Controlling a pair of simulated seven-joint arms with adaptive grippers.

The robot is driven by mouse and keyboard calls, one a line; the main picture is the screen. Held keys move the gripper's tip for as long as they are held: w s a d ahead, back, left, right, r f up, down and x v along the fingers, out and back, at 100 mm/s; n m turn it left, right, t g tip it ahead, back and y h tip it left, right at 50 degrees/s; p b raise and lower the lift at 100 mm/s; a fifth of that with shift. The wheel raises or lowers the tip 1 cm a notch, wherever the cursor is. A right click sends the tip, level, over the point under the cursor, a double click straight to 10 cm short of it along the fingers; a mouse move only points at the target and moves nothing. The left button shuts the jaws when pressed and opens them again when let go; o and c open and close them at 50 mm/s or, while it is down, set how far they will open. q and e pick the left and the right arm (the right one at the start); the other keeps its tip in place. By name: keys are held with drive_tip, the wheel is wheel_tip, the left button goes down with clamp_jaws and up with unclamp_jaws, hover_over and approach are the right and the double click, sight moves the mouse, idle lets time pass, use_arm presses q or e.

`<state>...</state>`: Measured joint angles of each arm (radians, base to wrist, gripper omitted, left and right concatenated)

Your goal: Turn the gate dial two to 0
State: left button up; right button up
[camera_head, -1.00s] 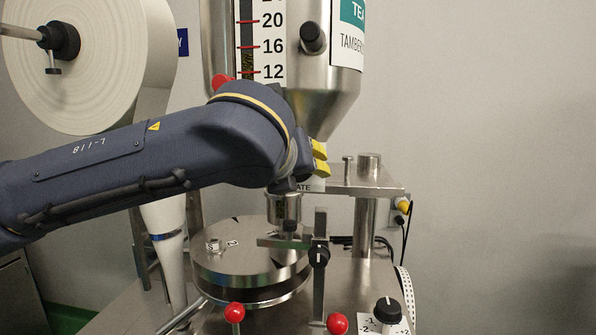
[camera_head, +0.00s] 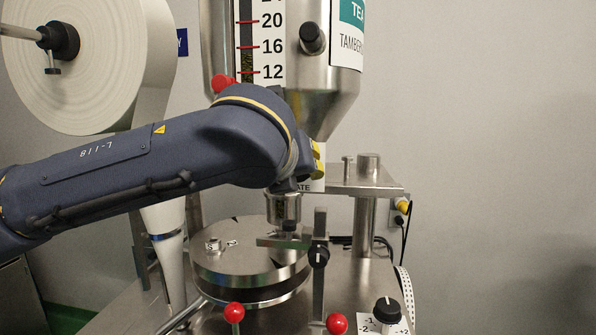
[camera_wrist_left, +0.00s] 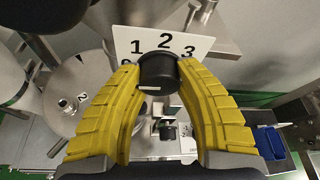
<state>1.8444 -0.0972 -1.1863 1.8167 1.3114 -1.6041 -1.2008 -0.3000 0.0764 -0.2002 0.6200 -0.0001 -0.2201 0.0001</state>
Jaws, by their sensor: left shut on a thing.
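Another figure on the plate's left is partly hidden by a finger. A short white mark is on the near side of the dial. My left gripper (camera_wrist_left: 158,82) has its yellow fingers on both sides of the dial and is shut on it. In the head view the left gripper (camera_head: 318,160) is mostly behind my wrist, which hides the dial. My right gripper is in neither view.
The steel hopper (camera_head: 325,110) with its level scale (camera_head: 262,45) stands above my wrist. A round steel turntable (camera_head: 250,262) lies below. Red ball knobs (camera_head: 234,312) and another black dial (camera_head: 387,310) are at the front. A paper roll (camera_head: 95,75) hangs left.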

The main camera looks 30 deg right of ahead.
use_arm(q)
drive_tip(key=shift+f, duration=0.15)
drive_tip(key=shift+c, duration=0.2)
drive_tip(key=n+g+h, duration=0.1)
drive_tip(key=n, duration=0.2)
drive_tip(key=shift+f+h, duration=0.1)
drive_tip(key=shift+h, duration=0.3)
drive_tip(key=n+h, duration=0.1)
drive_tip(key=n, duration=0.1)
drive_tip(key=shift+n+h, duration=0.3)
drive_tip(key=shift+n, duration=0.1)
drive_tip(key=n+h, duration=0.2)
drive_tip(key=n, duration=0.2)
drive_tip(key=shift+s+d, duration=0.1)
drive_tip(key=shift+n+h, duration=0.8)
drive_tip(key=shift+n, duration=1.4)
drive_tip(key=shift+r+t, duration=0.2)
drive_tip(key=shift+t, duration=0.1)
drive_tip(key=o, duration=1.3)
drive_tip(key=shift+v, duration=6)
